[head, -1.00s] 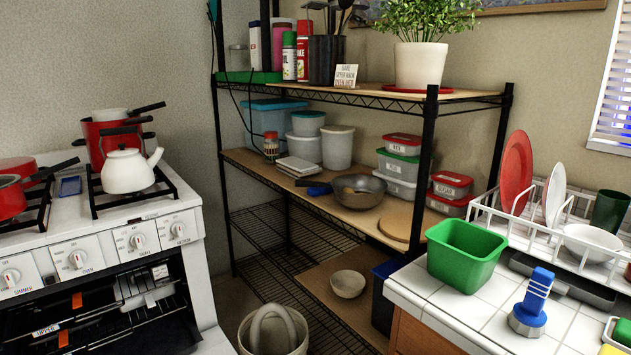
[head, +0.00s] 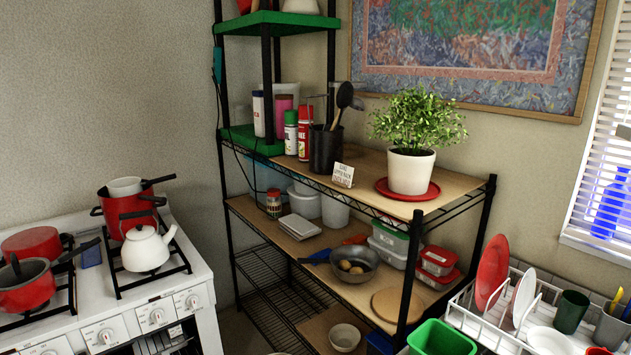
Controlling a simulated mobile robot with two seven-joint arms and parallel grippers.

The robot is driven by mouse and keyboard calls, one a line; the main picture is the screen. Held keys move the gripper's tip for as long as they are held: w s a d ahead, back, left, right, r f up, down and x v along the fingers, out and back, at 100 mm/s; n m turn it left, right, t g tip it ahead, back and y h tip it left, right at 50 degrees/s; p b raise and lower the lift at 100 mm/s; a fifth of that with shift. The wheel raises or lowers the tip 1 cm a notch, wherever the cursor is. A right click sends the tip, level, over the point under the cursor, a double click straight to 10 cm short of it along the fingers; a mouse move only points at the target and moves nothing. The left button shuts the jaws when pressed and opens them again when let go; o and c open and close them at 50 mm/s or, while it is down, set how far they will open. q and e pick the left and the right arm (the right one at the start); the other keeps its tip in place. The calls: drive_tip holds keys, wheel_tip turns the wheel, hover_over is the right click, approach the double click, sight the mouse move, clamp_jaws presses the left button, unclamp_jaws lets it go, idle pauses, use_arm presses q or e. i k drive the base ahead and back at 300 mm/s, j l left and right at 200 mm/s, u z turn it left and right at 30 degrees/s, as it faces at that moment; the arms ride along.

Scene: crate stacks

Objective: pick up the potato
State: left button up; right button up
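Neither of my grippers shows in the head view.
The wooden shelf above, with a potted plant (head: 410,165) and a black utensil holder (head: 325,150), overhangs the pan. A black rack post (head: 410,270) stands to its right. Food containers (head: 395,240) sit behind it. The stove (head: 150,285) is left; a dish rack (head: 480,320) is right.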

sight(344, 266)
drive_tip(key=i+u, duration=0.2)
drive_tip(key=u, duration=0.2)
drive_tip(key=i+u, duration=0.2)
drive_tip(key=u, duration=0.2)
